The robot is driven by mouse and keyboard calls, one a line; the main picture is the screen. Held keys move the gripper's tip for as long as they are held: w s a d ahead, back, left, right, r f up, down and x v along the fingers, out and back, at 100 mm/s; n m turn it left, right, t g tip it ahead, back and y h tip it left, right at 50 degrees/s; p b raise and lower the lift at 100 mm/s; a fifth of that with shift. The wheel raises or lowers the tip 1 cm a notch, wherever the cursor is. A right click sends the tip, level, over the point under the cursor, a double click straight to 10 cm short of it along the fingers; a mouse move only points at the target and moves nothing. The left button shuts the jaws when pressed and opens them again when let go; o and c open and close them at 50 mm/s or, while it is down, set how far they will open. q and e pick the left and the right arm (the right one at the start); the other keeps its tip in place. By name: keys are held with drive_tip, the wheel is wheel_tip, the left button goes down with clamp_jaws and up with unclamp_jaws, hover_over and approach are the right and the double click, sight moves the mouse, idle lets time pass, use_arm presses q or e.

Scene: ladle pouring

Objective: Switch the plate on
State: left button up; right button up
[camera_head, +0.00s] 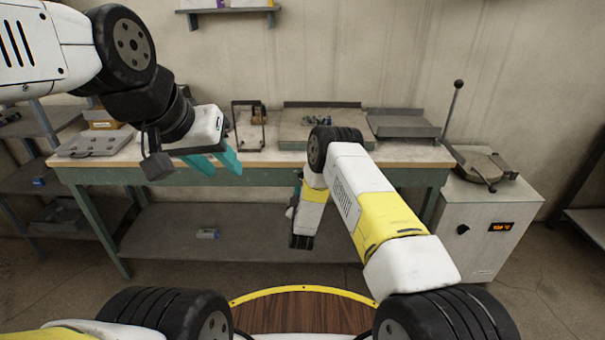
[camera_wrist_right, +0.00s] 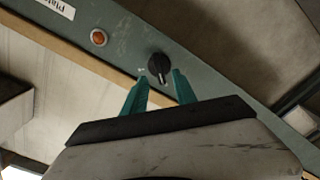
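A black rotary knob (camera_wrist_right: 159,68) sits on a green panel (camera_wrist_right: 205,82) in the right wrist view. A small orange-red lamp (camera_wrist_right: 99,38) is to its left, near a white label (camera_wrist_right: 58,7) whose cut-off text seems to begin "Plat". My right gripper (camera_wrist_right: 160,82) is open, with its teal fingertips on either side of the knob's near end; I cannot tell whether they touch it. In the head view my right arm hides most of that gripper and the knob. My left gripper (camera_head: 218,162) is open and empty, raised before the bench's left part.
The workbench (camera_head: 265,157) holds a grey tray (camera_head: 95,143), a wire stand (camera_head: 249,128) and flat grey plates (camera_head: 400,123). A white cabinet (camera_head: 480,230) with a lit orange display and a lever stands at right. A lower shelf (camera_head: 170,240) lies under the bench.

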drive_tip(key=shift+w, duration=1.45)
clamp_jaws()
drive_tip(key=shift+d+m, duration=0.2)
drive_tip(key=shift+m, duration=4.25)
drive_tip(key=shift+d+m, duration=0.2)
drive_tip(key=shift+m, duration=4.25)
